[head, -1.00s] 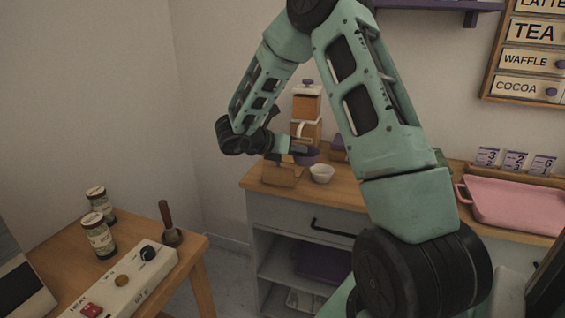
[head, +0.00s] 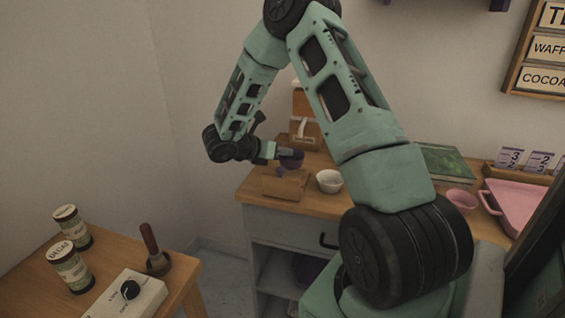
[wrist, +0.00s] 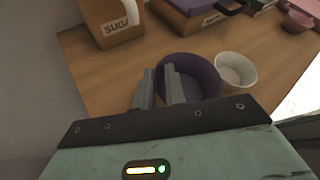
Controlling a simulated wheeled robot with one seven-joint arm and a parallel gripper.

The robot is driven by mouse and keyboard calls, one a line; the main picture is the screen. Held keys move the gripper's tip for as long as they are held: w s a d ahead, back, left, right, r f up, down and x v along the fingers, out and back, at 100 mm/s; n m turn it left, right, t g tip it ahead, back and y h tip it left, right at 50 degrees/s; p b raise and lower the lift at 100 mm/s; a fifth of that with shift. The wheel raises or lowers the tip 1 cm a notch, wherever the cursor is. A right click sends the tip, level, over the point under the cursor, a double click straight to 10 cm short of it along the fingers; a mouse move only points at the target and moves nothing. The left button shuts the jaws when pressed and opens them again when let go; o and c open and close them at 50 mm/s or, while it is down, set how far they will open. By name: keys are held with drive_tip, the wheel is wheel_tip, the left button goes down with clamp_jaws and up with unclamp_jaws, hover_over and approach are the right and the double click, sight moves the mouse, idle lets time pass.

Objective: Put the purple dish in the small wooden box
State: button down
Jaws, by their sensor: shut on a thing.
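The purple dish (wrist: 206,76) is a round, deep bowl. In the wrist view my gripper (wrist: 160,80) has its fingers on the dish's left rim, shut on it. In the head view the dish (head: 293,163) is at the tip of my gripper (head: 287,153), close behind and above the small wooden box (head: 284,188). I cannot tell whether the dish touches the box. The box stands at the counter's front left; my gripper hides it in the wrist view.
A white bowl (head: 330,181) stands just right of the dish. A sugar container (wrist: 112,25) is behind. A pink bowl (head: 461,201), pink tray (head: 515,207) and green book (head: 446,163) are further right. A side table (head: 180,282) holds jars at lower left.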

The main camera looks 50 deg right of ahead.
sight(282, 162)
drive_tip(key=shift+f, duration=1.85)
drive_tip(key=c, duration=1.4)
unclamp_jaws()
